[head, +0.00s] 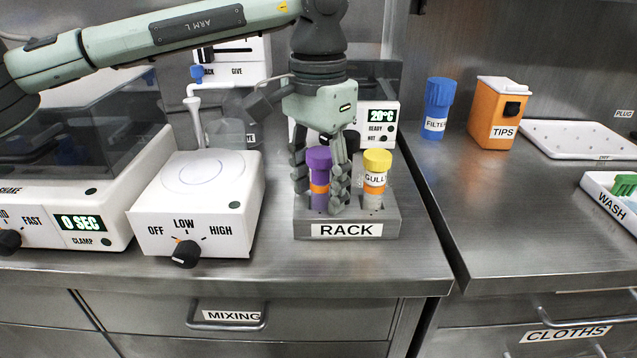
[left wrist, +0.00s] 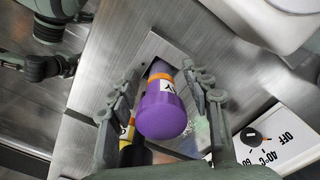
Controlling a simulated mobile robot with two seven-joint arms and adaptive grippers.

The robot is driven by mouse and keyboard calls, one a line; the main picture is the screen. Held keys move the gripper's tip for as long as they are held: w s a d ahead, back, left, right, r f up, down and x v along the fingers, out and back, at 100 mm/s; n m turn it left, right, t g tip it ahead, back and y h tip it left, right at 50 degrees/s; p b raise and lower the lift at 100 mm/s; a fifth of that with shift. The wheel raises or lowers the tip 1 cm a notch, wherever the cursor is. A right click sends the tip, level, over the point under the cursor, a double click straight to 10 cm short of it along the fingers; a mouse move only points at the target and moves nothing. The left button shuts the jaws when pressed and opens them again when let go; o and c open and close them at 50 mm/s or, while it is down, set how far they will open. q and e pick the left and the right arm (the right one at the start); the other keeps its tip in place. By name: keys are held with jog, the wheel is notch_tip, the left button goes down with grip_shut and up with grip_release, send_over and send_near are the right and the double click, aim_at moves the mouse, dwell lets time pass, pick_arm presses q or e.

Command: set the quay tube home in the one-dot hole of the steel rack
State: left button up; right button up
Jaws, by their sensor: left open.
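A purple-capped tube (head: 319,161) with an orange band stands upright in the left part of the steel rack (head: 390,228). In the left wrist view only a "Y" of the purple-capped tube's label (left wrist: 170,85) shows. My left gripper (head: 321,185) is open, with one finger on each side of this tube. In the left wrist view the open fingers (left wrist: 157,98) flank it with gaps. A yellow-capped tube (head: 376,160) labelled "GULL…" stands to its right in the rack.
A white mixer (head: 195,200) with a dial stands left of the rack. A white device (head: 378,118) reading 20°C is behind. A blue filter bottle (head: 438,105), an orange tips box (head: 497,115) and trays are right, past a counter gap. Bare counter lies before the rack.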

pick_arm(q)
jog(key=shift+r, duration=0.2)
notch_tip(320, 180, up, 2)
jog(key=shift+r, duration=0.2)
notch_tip(320, 180, up, 8)
jog(key=shift+r, duration=0.75)
pick_arm(e)
jog(key=shift+s+d+f, duration=0.1)
jog(key=shift+s+f, duration=0.1)
jog(key=shift+f, duration=0.5)
